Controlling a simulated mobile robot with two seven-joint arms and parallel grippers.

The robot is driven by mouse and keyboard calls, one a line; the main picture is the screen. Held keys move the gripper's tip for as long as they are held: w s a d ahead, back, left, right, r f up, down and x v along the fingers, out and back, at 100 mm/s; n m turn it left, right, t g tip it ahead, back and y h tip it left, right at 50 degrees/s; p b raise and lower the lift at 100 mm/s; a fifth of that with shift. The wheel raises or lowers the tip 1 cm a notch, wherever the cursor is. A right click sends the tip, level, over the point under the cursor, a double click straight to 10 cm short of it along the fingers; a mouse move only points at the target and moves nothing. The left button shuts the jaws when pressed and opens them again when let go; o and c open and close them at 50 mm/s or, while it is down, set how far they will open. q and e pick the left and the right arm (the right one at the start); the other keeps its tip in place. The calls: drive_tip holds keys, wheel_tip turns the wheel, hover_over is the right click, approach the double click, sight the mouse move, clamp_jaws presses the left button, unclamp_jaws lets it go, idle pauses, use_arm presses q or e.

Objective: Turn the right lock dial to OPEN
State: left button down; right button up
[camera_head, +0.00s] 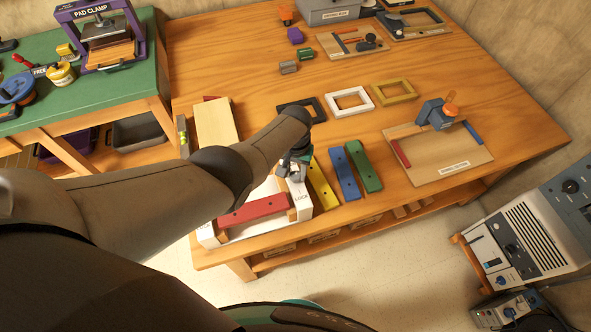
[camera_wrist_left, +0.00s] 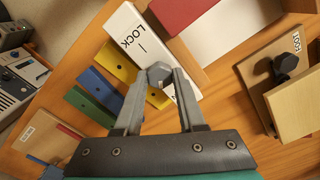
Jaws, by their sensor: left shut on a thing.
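The right lock dial (camera_wrist_left: 158,72) is a small grey faceted knob on the white face of a lock box (camera_wrist_left: 128,25). The word LOCK and a short line mark are printed on the face beside it; more lettering is partly hidden by a finger. My left gripper (camera_wrist_left: 160,82) is shut on the dial, one finger on each side. In the head view my left gripper (camera_head: 291,168) reaches down at the right end of the white box (camera_head: 299,201), and my arm hides most of the dial. My right gripper is not in view.
A red bar (camera_head: 253,210) lies along the white box. Yellow (camera_head: 319,184), blue (camera_head: 344,174) and green (camera_head: 364,166) bars lie just right of the gripper. A board with a blue clamp (camera_head: 432,112) stands farther right. Black, white and yellow frames lie behind.

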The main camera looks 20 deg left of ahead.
sight(295, 175)
use_arm(q)
drive_tip(key=n, duration=0.6)
drive_tip(key=shift+n, duration=0.3)
idle(0.5)
drive_tip(key=c, duration=0.5)
unclamp_jaws()
drive_tip(key=shift+r+p, duration=0.15)
drive_tip(key=shift+p, duration=0.2)
wheel_tip(295, 175, up, 15)
drive_tip(key=p, duration=0.8)
drive_tip(key=shift+p, duration=0.35)
